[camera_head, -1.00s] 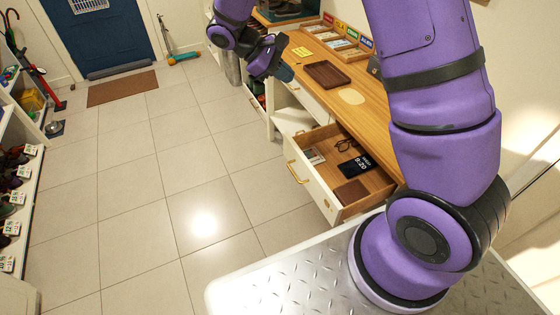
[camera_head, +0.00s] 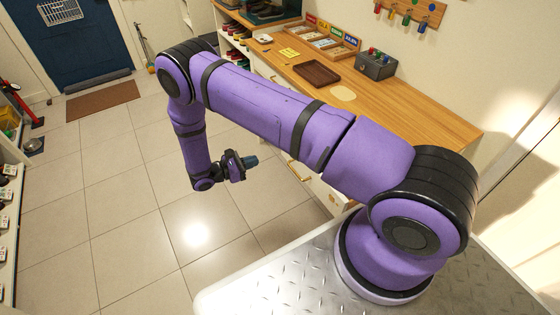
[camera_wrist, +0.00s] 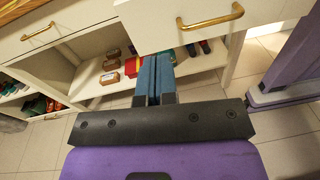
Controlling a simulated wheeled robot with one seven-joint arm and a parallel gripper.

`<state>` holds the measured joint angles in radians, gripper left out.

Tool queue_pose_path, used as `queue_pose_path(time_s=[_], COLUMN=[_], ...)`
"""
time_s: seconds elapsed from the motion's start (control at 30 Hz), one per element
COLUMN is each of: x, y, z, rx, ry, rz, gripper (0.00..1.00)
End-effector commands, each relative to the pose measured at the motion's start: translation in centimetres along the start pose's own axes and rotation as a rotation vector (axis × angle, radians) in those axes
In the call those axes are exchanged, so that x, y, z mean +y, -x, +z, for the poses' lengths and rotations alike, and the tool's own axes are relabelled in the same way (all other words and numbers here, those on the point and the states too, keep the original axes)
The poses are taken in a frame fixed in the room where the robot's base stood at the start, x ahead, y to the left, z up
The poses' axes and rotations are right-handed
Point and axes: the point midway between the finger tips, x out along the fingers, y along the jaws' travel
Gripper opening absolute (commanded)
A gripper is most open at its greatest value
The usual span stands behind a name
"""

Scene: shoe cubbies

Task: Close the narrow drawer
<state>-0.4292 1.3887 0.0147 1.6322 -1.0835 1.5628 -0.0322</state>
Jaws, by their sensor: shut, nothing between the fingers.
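The drawer that stands pulled out has a white front (camera_head: 325,194) and a brass handle (camera_head: 294,172). In the head view my arm hides its inside and much of its front. In the wrist view its front (camera_wrist: 165,32) and handle (camera_wrist: 211,19) fill the upper middle and stick out past the cabinet. My gripper (camera_head: 251,161) is in front of and to the left of the handle, with a small gap. Its blue-grey fingers (camera_wrist: 155,60) are shut and empty, pointing at the lower edge of the drawer front. I cannot tell whether that drawer is the narrow one.
Another white drawer front with a brass handle (camera_wrist: 38,31) is at left in the wrist view. Shelves with shoes and small boxes (camera_wrist: 110,78) lie below. The wooden desktop (camera_head: 400,110) bears a brown tray (camera_head: 317,73). The tiled floor (camera_head: 110,205) at left is clear.

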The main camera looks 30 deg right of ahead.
Motion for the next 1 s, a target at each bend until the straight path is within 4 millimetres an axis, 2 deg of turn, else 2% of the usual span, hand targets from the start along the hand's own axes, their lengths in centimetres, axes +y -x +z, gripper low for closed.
queue_pose_path(time_s=[0.03, 0.1, 0.3, 0.43, 0.57, 1.0], x=[-0.7, -1.2, -2.1, -2.0, -1.9, -1.2], y=[-0.2, -0.3, -0.6, -1.4, -3.2, -11.2], z=[-1.6, -3.1, -5.1, -5.2, -5.0, -4.5], rx=[-0.021, -0.043, -0.073, -0.076, -0.076, -0.074], ry=[0.023, 0.042, 0.070, 0.072, 0.073, 0.071], rz=[0.023, 0.048, 0.087, 0.089, 0.087, 0.085], gripper=[0.00, 0.00, 0.00, 0.00, 0.00, 0.00])
